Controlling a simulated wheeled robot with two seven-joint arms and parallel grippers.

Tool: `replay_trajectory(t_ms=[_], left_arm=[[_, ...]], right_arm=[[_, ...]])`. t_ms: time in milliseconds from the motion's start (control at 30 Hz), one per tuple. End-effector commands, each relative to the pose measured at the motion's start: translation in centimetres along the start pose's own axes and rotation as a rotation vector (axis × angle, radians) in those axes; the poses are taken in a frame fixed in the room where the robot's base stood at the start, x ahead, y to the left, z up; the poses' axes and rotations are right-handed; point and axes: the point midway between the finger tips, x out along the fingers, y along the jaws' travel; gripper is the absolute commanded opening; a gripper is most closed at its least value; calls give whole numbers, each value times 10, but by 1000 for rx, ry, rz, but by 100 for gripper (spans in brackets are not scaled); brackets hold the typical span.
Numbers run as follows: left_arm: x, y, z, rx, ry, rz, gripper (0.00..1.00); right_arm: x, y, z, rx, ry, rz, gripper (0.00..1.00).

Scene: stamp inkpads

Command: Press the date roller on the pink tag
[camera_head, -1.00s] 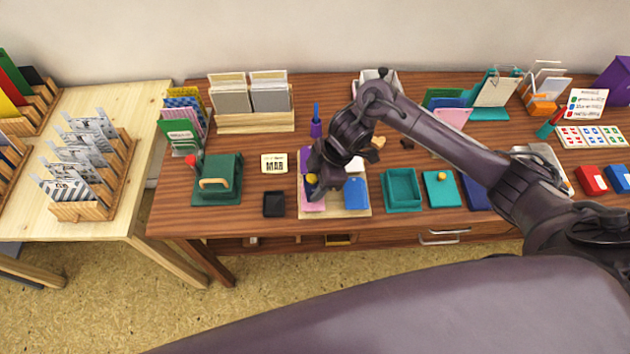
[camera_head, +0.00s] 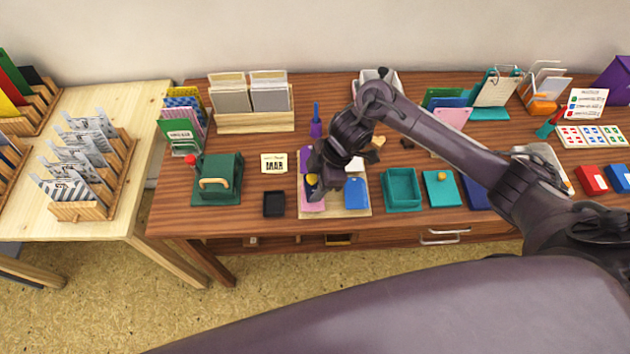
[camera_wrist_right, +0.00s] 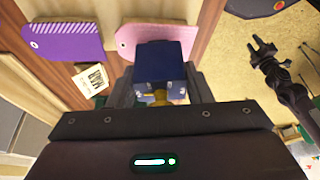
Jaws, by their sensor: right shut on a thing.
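My right gripper (camera_head: 314,184) is shut on the date roller, a dark blue block (camera_wrist_right: 163,62) with a brass-yellow part between the fingers. In the head view the roller is mostly hidden by my wrist. It is over the pink tag (camera_head: 311,208), at the front left of a pale board (camera_head: 337,214). In the right wrist view the block covers part of the pink tag (camera_wrist_right: 145,34); I cannot tell whether they touch. A dark gripper (camera_wrist_right: 264,55), apparently my left one, shows far off at the right of that view; its jaw state is unclear.
A purple tag (camera_wrist_right: 66,40) and a blue tag (camera_head: 356,193) share the board. A black pad (camera_head: 274,204) and a MAR card (camera_head: 274,164) lie to its left. A teal tray (camera_head: 402,188) stands close on its right.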

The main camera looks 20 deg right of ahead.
Motion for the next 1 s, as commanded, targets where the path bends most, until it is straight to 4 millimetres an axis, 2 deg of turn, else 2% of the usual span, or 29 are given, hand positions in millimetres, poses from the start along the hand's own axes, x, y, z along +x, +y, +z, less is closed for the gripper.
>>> replay_trajectory(t_ms=[1000], left_arm=[[3,1,1,3,-1,1,36]], right_arm=[[6,0,2,0,0,0,19]])
